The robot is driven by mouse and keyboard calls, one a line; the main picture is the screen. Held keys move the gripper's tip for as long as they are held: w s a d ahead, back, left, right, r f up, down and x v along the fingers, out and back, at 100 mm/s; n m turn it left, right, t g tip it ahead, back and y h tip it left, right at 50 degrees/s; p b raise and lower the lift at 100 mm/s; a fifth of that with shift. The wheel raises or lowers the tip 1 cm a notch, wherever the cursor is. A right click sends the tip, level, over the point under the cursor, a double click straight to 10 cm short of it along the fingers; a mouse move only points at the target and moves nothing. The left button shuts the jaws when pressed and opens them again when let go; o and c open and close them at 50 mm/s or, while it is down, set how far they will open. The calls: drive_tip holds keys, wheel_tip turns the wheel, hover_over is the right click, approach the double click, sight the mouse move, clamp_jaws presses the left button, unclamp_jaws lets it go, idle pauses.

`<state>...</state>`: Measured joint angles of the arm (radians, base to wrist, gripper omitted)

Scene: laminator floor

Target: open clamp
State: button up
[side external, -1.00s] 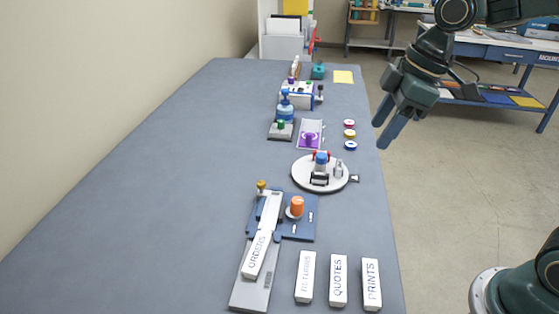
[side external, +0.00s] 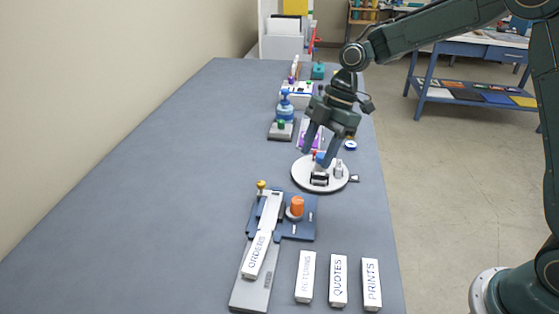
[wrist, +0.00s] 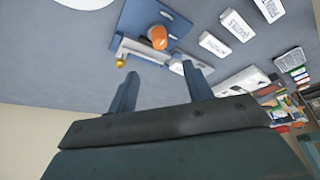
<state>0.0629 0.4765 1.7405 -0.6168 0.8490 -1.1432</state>
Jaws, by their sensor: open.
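A blue fixture (side external: 303,228) near the front of the table carries an orange knob (side external: 297,206), a brass knob (side external: 261,185) and a long white bar marked ORDERS (side external: 262,235) lying across a grey base plate (side external: 250,291). I cannot tell for sure which part is the clamp. In the wrist view, the orange knob (wrist: 158,37) and brass knob (wrist: 120,63) show beyond my fingers. My gripper (side external: 317,158) is open and empty, pointing down in front of the round white turntable (side external: 304,180) in the side view, behind the fixture. My fingers (wrist: 162,82) are apart in the wrist view.
White blocks marked RETURNS (side external: 305,277), QUOTES (side external: 338,281) and PRINTS (side external: 371,285) stand at the front right. Small devices, including a blue bottle-like one (side external: 285,108), line the table's far part. The table's left side (side external: 150,200) is clear.

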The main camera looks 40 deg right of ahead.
sight(297, 200)
drive_tip(key=shift+a+f, duration=0.1)
drive_tip(key=shift+f, duration=0.05)
drive_tip(key=x, duration=1.3)
drive_tip(key=shift+a+f, duration=0.15)
drive_tip(key=shift+f, duration=0.05)
drive_tip(key=c, duration=1)
